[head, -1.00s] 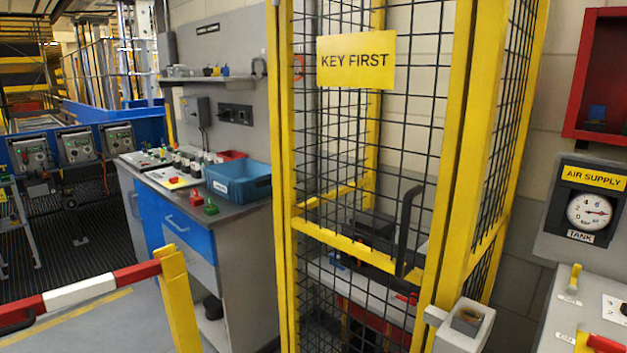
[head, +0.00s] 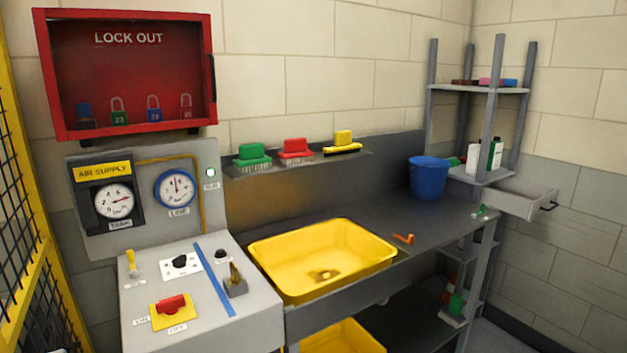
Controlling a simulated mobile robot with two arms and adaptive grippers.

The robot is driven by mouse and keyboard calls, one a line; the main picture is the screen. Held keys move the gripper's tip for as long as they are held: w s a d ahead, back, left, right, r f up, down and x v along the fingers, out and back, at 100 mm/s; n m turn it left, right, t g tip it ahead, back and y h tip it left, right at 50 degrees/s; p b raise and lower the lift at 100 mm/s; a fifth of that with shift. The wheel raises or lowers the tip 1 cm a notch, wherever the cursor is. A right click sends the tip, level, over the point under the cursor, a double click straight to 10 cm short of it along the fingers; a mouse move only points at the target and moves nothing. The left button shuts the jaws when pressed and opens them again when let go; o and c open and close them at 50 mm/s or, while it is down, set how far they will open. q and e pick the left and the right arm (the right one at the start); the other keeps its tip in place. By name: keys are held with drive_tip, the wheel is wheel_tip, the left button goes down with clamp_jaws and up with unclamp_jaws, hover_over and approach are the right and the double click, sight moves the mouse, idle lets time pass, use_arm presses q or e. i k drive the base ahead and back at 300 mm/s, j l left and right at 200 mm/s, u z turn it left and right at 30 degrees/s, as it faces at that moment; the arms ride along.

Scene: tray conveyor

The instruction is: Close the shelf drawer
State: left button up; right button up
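The shelf drawer (head: 518,199) is at the right in the head view, on the grey shelf unit (head: 489,110). It is a light grey box with a dark handle (head: 549,206) on its front. It sticks out to the right from the unit, so it stands open. Its inside looks empty from here. Neither of my grippers is in the view.
A dark grey counter (head: 385,212) with a yellow basin (head: 322,258) and a blue bucket (head: 428,178) lies left of the shelf. A control panel (head: 200,300) stands at the front left, below a red lockout cabinet (head: 130,70). Bottles stand on the shelf above the drawer.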

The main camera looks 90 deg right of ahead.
sight(500, 197)
drive_tip(key=z, duration=4.1)
drive_tip(key=i, duration=0.4)
